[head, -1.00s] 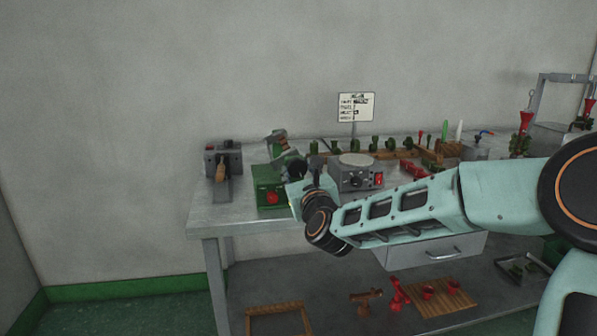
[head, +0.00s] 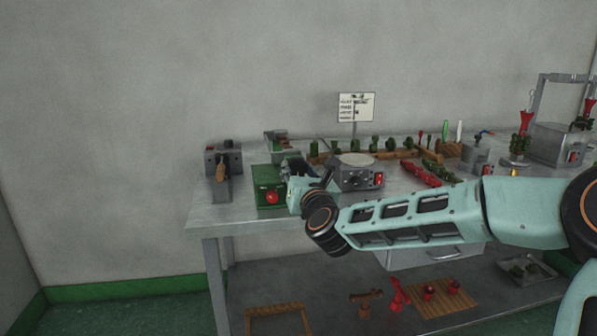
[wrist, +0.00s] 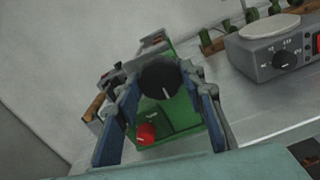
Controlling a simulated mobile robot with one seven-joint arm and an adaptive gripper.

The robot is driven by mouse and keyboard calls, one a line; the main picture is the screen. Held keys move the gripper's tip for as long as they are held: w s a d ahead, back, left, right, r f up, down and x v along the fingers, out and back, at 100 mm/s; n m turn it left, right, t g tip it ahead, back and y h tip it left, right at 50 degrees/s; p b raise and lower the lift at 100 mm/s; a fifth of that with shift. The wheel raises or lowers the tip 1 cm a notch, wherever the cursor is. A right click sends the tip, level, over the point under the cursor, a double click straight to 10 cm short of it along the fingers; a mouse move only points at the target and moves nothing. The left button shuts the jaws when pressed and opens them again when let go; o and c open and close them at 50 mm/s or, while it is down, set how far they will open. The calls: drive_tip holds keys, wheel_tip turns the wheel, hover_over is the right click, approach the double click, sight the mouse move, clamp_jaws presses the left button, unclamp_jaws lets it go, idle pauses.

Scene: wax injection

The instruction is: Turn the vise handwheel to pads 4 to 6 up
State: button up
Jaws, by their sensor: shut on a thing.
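The vise, a green body (head: 265,178) with a red knob (head: 271,198) on its front, stands near the left of the bench. In the wrist view, its green body (wrist: 178,118) and the red knob (wrist: 146,133) show beyond my fingers. The handwheel, a black round disc with a white mark (wrist: 160,82), sits between the two fingers of my gripper (wrist: 162,88). My gripper (head: 296,172) is shut on the handwheel, beside the vise. In the head view my gripper mostly hides the wheel. Pad numbers cannot be read.
A grey dial unit (head: 357,180) with a red switch stands close to the right of my gripper. A grey device with a wooden handle (head: 221,172) is on the left. A sign (head: 356,107) stands behind. Several green and red pieces lie further right.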

idle(0.5)
drive_tip(key=o, duration=1.2)
drive_tip(key=shift+c, duration=0.2)
drive_tip(key=shift+s, duration=0.1)
drive_tip(key=v, duration=1.2)
